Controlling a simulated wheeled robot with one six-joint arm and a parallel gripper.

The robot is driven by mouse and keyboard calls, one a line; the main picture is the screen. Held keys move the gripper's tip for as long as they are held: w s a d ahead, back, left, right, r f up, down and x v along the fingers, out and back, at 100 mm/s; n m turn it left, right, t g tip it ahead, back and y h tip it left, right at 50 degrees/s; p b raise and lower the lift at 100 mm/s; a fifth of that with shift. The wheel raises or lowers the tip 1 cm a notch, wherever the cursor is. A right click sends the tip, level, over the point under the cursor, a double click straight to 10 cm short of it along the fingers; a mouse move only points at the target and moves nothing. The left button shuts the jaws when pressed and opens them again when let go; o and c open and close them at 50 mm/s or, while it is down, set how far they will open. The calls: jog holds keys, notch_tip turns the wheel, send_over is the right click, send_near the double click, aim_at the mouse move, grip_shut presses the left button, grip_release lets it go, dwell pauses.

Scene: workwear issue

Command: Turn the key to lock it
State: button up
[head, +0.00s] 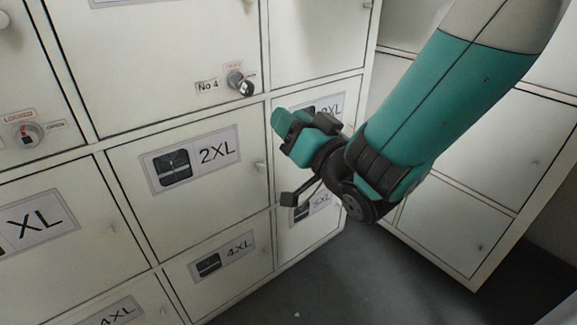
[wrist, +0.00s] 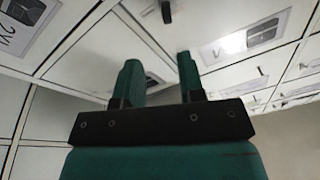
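A round lock (head: 236,79) sits on the upper locker door beside the "No 4" label. A dark key or knob (head: 247,88) shows at its lower right, with small red lettering above it. Its exact angle is too small to tell. My gripper (head: 288,136) is in front of the locker doors, to the right of and below this lock, and apart from it. In the wrist view, the two teal fingers of my gripper (wrist: 158,66) stand apart with nothing between them. A small dark part (wrist: 166,11) shows at the top edge there; I cannot tell what it is.
A second lock (head: 27,134), with "LOCKED" and "OPEN" labels, is at the far left. The shut locker doors carry size signs, such as the 2XL sign (head: 192,159) and XL sign (head: 35,224). More lockers (head: 468,215) stand at right. The grey floor (head: 335,290) is mostly clear.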

aim_at(252, 93)
jog(key=shift+y, duration=0.4)
jog(key=p+x, duration=0.5)
jog(key=x, duration=0.2)
jog(key=shift+s+a+p, duration=0.15)
jog(key=shift+a+p, duration=0.15)
jog(key=shift+p, duration=0.1)
jog(key=p+x, duration=0.2)
jog(key=shift+a+p, duration=0.1)
jog(key=shift+p, duration=0.25)
jog(key=shift+w+a+p, duration=0.4)
jog(key=shift+w+p, duration=0.25)
jog(key=shift+p, duration=0.15)
grip_shut()
